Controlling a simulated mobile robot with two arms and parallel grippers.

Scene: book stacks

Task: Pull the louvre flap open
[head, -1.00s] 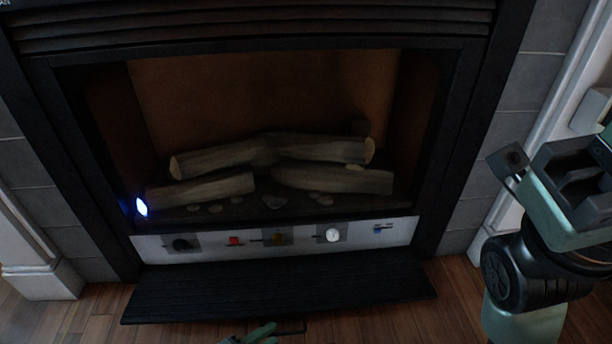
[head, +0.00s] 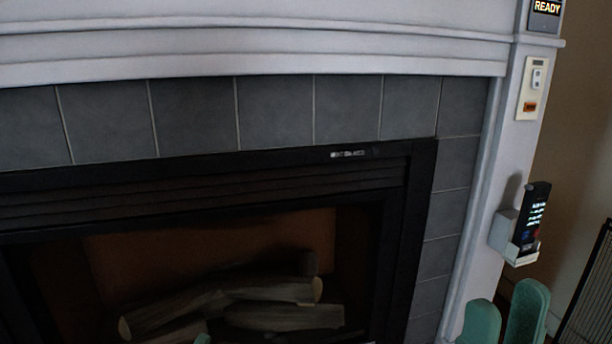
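The black fireplace (head: 425,200) fills the lower part of the head view. Dark louvre slats (head: 200,193) run across its top, above the opening. The lower slatted flap is below the picture, so its state is hidden now. My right gripper (head: 504,320) is at the bottom right, to the right of the fireplace; its two green fingers stand apart with nothing seen between them. Only a small green tip of my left gripper (head: 203,340) shows at the bottom edge, in front of the logs.
Logs (head: 225,303) lie in the fireplace. Grey tiles (head: 195,112) and a white mantel (head: 250,50) surround it. A remote (head: 530,220) sits in a white wall holder, below a switch plate (head: 533,88) and a READY display (head: 545,12). A dark mesh screen (head: 592,285) stands at right.

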